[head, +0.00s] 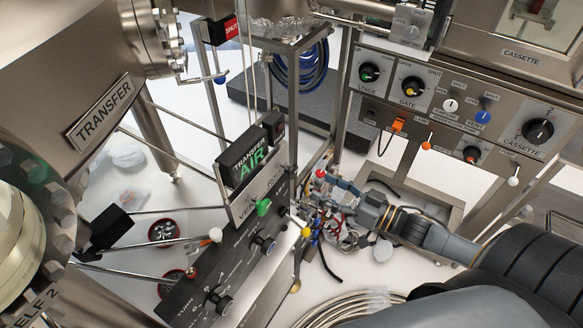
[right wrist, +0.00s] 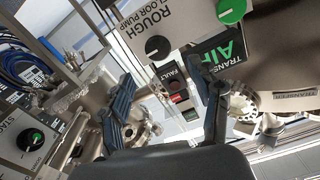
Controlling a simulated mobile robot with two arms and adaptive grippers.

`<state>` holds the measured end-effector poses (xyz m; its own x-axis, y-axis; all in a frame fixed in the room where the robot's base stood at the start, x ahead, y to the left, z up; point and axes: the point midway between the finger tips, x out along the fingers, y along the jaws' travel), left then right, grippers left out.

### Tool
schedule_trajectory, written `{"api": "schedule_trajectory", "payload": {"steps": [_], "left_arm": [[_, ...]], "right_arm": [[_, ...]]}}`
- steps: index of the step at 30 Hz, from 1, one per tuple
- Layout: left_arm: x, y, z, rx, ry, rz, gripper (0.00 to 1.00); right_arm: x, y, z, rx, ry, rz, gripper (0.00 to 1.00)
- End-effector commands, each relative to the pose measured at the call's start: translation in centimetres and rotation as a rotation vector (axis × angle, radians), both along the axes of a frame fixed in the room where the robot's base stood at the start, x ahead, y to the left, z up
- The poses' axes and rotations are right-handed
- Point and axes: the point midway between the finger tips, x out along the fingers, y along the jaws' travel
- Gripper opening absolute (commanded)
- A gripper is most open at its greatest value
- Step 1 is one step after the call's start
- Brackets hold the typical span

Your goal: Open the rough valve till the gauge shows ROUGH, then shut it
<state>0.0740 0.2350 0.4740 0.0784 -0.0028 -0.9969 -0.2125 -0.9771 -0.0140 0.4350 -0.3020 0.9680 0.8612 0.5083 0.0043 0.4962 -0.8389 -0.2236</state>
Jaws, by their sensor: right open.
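The gauge (head: 243,165) in the head view reads TRANSFER AIR in green on black; it also shows in the right wrist view (right wrist: 222,62). In the right wrist view a black knob (right wrist: 158,48) sits beside the label ROUGH FLOOR PUMP, apart from my fingers. A green knob (right wrist: 231,10) is farther right; a green knob (head: 263,207) also shows in the head view beside a VENT label. My right gripper (head: 325,194) is open and empty, just right of that panel. Its two fingers frame the lower part of the wrist view (right wrist: 160,78). My left gripper is not in view.
A sloping panel with black knobs (head: 263,245) runs toward the lower left. A steel post (head: 292,110) and coiled blue hose (head: 307,65) stand behind. The stage, gate and cassette panel (head: 450,95) is at right. Loose cables (head: 345,235) hang below my right gripper.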

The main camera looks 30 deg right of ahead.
Motion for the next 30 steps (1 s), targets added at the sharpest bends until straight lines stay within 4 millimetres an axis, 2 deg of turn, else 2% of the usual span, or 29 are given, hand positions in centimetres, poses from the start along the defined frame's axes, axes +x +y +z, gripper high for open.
{"api": "schedule_trajectory", "payload": {"steps": [4,9,15,21,29,30], "left_arm": [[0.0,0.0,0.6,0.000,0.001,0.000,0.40],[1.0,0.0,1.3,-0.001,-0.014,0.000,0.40],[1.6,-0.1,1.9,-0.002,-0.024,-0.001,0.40],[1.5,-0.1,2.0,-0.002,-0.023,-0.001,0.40],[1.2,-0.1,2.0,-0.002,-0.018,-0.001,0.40],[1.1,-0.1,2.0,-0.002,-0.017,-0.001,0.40]], "right_arm": [[2.6,1.4,0.3,-0.001,-0.005,-0.002,0.63],[5.2,2.9,0.3,0.000,-0.003,-0.003,0.63],[7.5,4.3,0.2,-0.001,-0.001,-0.002,0.63],[8.5,5.0,0.0,-0.003,0.001,-0.001,0.63],[8.6,5.0,0.0,-0.003,0.001,-0.001,0.63],[8.6,5.0,0.0,-0.003,0.001,-0.001,0.59]]}}
